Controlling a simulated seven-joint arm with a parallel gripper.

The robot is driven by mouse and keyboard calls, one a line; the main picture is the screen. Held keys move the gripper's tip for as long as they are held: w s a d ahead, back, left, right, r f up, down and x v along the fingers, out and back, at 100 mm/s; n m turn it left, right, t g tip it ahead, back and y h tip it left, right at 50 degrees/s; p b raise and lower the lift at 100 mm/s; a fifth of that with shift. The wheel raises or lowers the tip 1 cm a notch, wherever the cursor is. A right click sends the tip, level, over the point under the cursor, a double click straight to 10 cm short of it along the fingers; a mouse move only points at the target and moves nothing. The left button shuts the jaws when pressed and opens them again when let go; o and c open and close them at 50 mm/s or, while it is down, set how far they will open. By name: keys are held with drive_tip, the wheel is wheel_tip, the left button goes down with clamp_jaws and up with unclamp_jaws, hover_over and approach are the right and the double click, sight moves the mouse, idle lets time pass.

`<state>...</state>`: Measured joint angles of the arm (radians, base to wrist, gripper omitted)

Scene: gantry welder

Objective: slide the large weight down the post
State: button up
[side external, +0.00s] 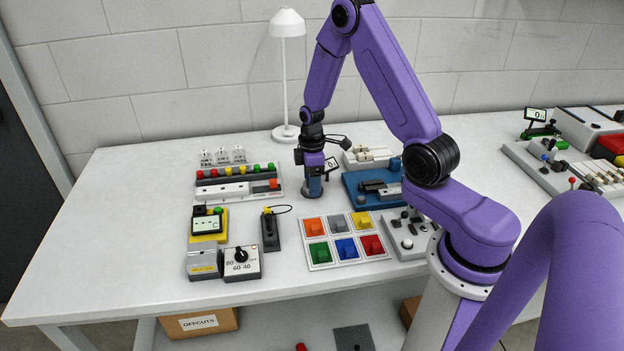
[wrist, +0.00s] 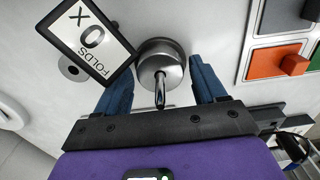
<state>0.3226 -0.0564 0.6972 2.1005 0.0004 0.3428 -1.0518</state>
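In the wrist view a round silver metal weight (wrist: 150,68) lies between my two blue fingers. A thin shiny post (wrist: 160,92) stands up from its middle toward the camera. My gripper (wrist: 161,76) is open, with one finger on each side of the weight and a visible gap on both sides. In the side external view my gripper (side external: 312,184) points down over the table, and a dark round base (side external: 312,194) shows at its fingertips. The fingers hide the post there. I cannot tell a second weight.
A small counter sign reading 0 (wrist: 92,42) stands close beside my left finger. A panel of coloured blocks (side external: 345,240) lies in front, a blue tray (side external: 372,190) to the right, and a button strip (side external: 236,184) to the left. A white lamp (side external: 286,80) stands behind.

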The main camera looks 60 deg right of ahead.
wheel_tip(320, 180, up, 16)
drive_tip(key=r, duration=0.1)
drive_tip(key=s+a+r+n, duration=0.2)
drive_tip(key=s+a, duration=0.8)
drive_tip(key=a, duration=0.5)
drive_tip(key=s+a+n, duration=0.1)
drive_tip(key=s+a, duration=0.2)
drive_tip(key=s, duration=1.4)
drive_tip(key=shift+s+n, duration=0.3)
